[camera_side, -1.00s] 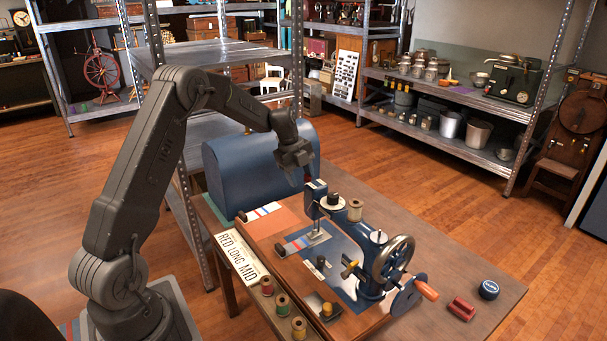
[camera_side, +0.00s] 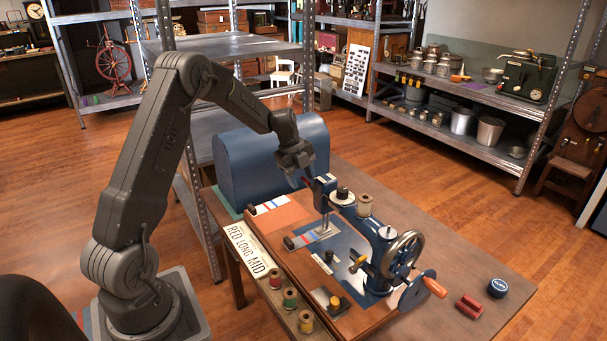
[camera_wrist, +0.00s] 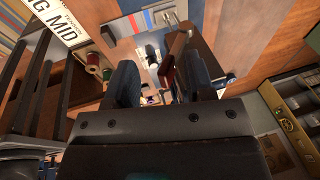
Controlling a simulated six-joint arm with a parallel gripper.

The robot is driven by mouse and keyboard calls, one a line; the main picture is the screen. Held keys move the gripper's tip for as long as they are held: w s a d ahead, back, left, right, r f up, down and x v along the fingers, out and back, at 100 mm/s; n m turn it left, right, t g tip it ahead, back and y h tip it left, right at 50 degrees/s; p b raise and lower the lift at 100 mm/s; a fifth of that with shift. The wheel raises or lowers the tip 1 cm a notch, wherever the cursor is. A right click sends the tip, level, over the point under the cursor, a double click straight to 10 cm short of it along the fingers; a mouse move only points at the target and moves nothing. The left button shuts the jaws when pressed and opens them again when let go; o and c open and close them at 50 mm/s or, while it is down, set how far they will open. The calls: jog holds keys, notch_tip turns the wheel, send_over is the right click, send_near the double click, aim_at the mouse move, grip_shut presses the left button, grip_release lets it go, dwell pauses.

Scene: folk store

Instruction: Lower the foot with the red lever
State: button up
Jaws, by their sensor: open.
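A blue sewing machine (camera_side: 372,236) stands on a wooden base (camera_side: 270,240) on the table. Its needle head (camera_side: 322,186) faces left; the metal foot area (camera_side: 323,232) sits below over a striped cloth. A small red piece, seemingly the red lever (camera_side: 306,181), shows behind the head, close to my gripper (camera_side: 300,180). My gripper points down beside the head, above the back of the machine. In the wrist view my two fingers are apart, and a dark red piece (camera_wrist: 167,73) shows between them. I cannot tell whether either finger touches it. The foot's height is unclear.
A blue domed cover (camera_side: 268,155) stands behind the gripper. Thread spools (camera_side: 290,298) and a card reading RED LONG MID (camera_side: 247,250) lie along the near left edge. The handwheel (camera_side: 403,252), a red block (camera_side: 468,306) and a round tin (camera_side: 497,288) are at right.

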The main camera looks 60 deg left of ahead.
jog(key=shift+w, duration=0.15)
jog(key=shift+w+r, duration=0.2)
dwell(0.3)
jog(key=shift+r, duration=0.1)
jog(key=v, duration=0.8)
dwell(0.6)
dwell(0.5)
jog(key=s+d+r+n+t+y, duration=0.1)
jog(key=s+d+r+n, duration=0.35)
jog(key=d, duration=0.35)
jog(key=s+d+r+n, duration=0.3)
jog(key=s+d+r, duration=0.15)
jog(key=d, duration=0.35)
jog(key=s+d+n+t, duration=0.1)
jog(key=s+d+n, duration=0.4)
jog(key=s, duration=0.3)
jog(key=s+d+n+t, duration=0.1)
jog(key=s+d+n, duration=0.4)
jog(key=s, duration=0.3)
jog(key=shift+d+n+y, duration=0.3)
jog(key=shift+n, duration=0.05)
